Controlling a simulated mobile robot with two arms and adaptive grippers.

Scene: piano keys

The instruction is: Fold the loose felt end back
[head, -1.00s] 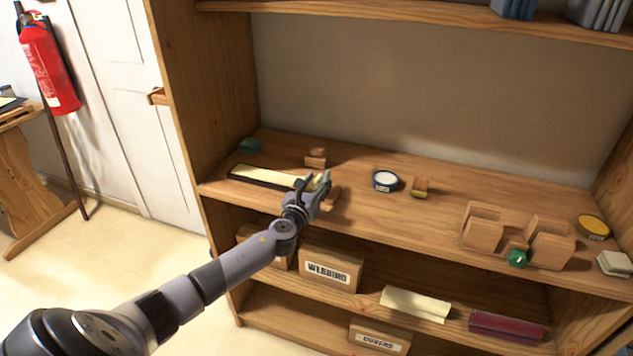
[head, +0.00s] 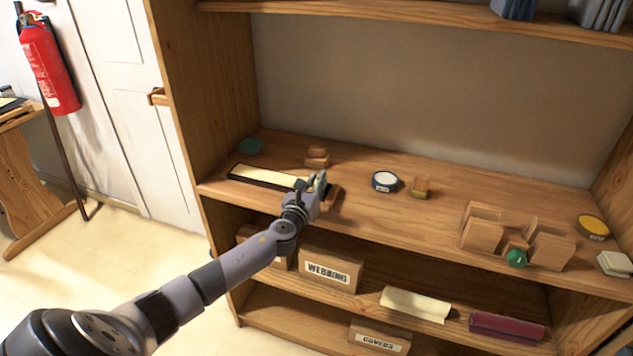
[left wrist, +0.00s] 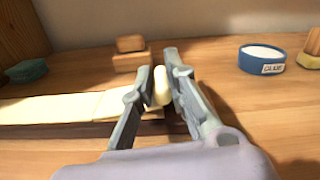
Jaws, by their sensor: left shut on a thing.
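The cream felt strip (head: 262,175) lies along a dark-edged piano key on the shelf, at the left of the head view. It also shows in the left wrist view (left wrist: 55,109), running in from the left edge. My left gripper (head: 318,181) is at the strip's right end. In the left wrist view its fingers (left wrist: 160,80) are shut on the loose felt end (left wrist: 161,88), which stands up between them. The key's right end is largely hidden behind the gripper. My right gripper is in neither view.
Small wooden blocks (head: 317,157) stand behind the strip. A blue glue tub (head: 385,181) and a small wood-and-yellow block (head: 421,187) stand to the right. A teal item (head: 250,146) lies at the back left. The shelf's middle front is clear.

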